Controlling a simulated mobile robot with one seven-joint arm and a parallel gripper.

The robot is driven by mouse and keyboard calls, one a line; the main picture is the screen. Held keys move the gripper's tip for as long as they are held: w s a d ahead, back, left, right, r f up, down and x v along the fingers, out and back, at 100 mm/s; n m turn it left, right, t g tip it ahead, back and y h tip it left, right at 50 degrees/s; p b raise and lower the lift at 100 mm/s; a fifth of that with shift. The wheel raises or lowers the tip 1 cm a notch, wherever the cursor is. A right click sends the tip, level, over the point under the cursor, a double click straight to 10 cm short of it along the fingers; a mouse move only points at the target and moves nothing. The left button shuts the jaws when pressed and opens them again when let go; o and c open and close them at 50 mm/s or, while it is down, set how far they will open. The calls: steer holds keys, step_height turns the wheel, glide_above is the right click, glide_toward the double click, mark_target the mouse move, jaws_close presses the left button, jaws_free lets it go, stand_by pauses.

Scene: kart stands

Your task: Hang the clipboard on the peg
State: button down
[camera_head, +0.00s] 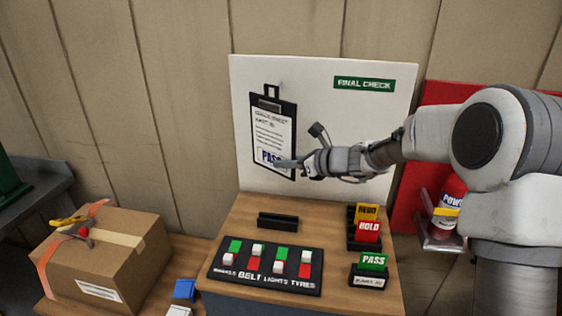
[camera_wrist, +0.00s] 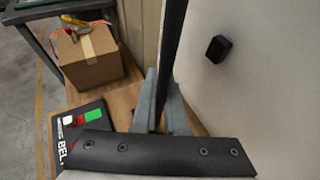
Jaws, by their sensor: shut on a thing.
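The clipboard (camera_head: 272,135) is black with a white printed sheet, a PASS mark low on it and a looped top. It hangs upright, slightly tilted, in front of the white board. My gripper (camera_head: 285,163) is shut on its lower right edge. In the wrist view the clipboard (camera_wrist: 174,45) is a dark edge-on strip between the gripper fingers (camera_wrist: 160,115). A short black peg (camera_wrist: 217,48) sticks out of the white board there, with a gap between it and the clipboard. In the head view I cannot make out the peg clearly.
The white board (camera_head: 350,115) carries a green FINAL CHECK label. Below is a wooden table (camera_head: 245,215) with a black switch panel (camera_head: 265,270), an empty black holder (camera_head: 278,221) and coloured cards in stands (camera_head: 372,265). A cardboard box (camera_head: 105,255) stands left.

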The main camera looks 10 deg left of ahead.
steer(key=w+f+p, duration=0.1)
steer(key=w+p, duration=0.4)
steer(key=w, duration=0.4)
steer(key=shift+w+a+f, duration=0.15)
steer(key=shift+w, duration=0.1)
stand_by(0.8)
